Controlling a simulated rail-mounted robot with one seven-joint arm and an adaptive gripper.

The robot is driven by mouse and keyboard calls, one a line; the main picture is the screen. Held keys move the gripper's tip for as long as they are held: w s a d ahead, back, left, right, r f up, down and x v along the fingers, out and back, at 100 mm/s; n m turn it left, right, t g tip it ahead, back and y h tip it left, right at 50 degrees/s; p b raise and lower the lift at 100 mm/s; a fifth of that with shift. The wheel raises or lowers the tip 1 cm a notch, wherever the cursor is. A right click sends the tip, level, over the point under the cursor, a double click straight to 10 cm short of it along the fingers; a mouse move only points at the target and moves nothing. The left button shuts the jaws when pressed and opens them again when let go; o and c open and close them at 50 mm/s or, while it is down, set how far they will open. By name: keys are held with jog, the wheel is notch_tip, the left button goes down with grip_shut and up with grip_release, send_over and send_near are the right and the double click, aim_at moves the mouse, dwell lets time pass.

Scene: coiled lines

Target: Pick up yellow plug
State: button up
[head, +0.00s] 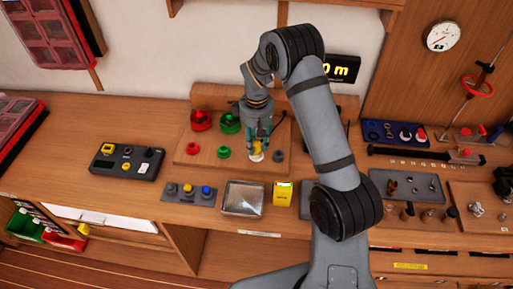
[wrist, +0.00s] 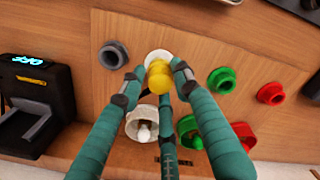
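The yellow plug (wrist: 158,78) is in the middle of the wrist view, in front of a white round base (wrist: 157,56) on the wooden board. In the head view the yellow plug (head: 257,149) shows just below my gripper (head: 258,138). The teal fingers of my gripper (wrist: 160,76) surround the plug in the wrist view, one at its left, one at its right and one below. The fingertips are very close to the plug; I cannot tell whether they touch it.
Grey (wrist: 113,55), green (wrist: 222,80) and red (wrist: 271,93) round sockets are beside the plug on the board (head: 190,159). A white cup-like part (wrist: 141,122) lies between the fingers. A yellow box (head: 282,196) and a clear-topped box (head: 243,198) stand in front of the board.

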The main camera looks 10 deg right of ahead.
aim_at(259, 142)
grip_shut()
jog(key=shift+r, duration=0.15)
jog(key=shift+r, duration=0.2)
jog(key=r+b, duration=0.2)
jog(key=r, duration=0.1)
jog(key=shift+d+r, duration=0.3)
jog(key=shift+d, duration=0.1)
jog(key=s+d+r+b, duration=0.2)
jog(key=s+d+r, duration=0.2)
jog(key=d, duration=0.6)
notch_tip(259, 142, up, 3)
jog(key=shift+s+f, duration=0.15)
